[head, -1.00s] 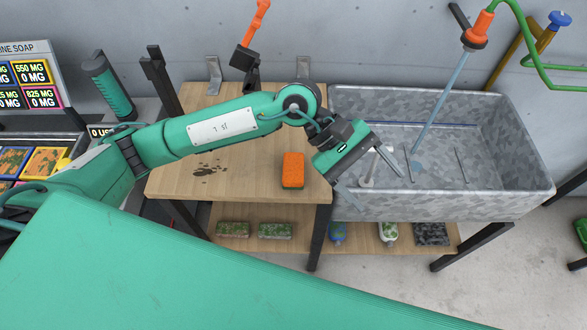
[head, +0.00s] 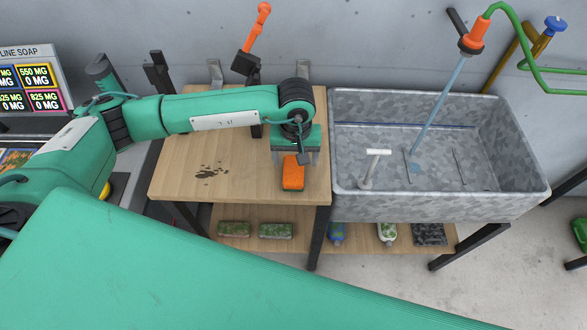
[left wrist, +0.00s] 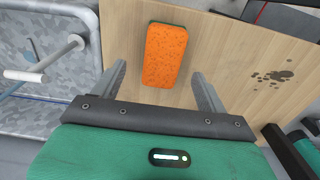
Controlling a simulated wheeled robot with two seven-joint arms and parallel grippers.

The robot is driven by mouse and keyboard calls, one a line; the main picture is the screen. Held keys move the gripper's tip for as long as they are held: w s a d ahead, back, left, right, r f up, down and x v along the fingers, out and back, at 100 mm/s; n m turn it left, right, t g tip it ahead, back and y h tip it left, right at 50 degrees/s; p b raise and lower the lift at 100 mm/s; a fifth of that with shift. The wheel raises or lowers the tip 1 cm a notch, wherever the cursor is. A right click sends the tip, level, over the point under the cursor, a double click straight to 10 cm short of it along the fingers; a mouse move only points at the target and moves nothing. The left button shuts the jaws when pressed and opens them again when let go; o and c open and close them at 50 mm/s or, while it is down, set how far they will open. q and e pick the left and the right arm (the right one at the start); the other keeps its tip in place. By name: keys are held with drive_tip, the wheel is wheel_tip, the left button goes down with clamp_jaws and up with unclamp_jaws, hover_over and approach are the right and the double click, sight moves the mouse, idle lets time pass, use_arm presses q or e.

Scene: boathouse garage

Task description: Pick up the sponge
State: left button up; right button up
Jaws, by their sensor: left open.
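An orange sponge (head: 293,176) with a thin green layer lies flat on the wooden tabletop (head: 225,150), near its right edge beside the sink. My left gripper (head: 297,158) is over the tabletop at the sponge, and its wrist hides the sponge's far end in the head view. In the left wrist view the sponge (left wrist: 165,55) lies ahead, in line with the gap between the two spread fingers (left wrist: 160,85). The left gripper is open and empty. My right gripper is not in view.
A grey metal sink (head: 520,190) stands right of the tabletop, with a white T-shaped handle (head: 375,165) in it. Dark stains (head: 210,172) mark the tabletop. Green-patterned blocks (head: 275,231) and bottles (head: 387,234) sit on the lower shelf. An orange-handled tool (head: 257,25) rises behind.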

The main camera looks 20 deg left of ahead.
sight(294, 169)
use_arm(q)
drive_tip(key=shift+f, duration=0.3)
drive_tip(key=shift+f+p, duration=0.55)
wheel_tip(294, 169, down, 3)
drive_tip(key=shift+s+a+f+p, duration=0.15)
drive_tip(key=shift+f+p, duration=0.05)
drive_tip(key=shift+p, duration=0.6)
drive_tip(key=shift+f, duration=0.45)
drive_tip(key=c, duration=1)
drive_tip(key=shift+c, duration=0.2)
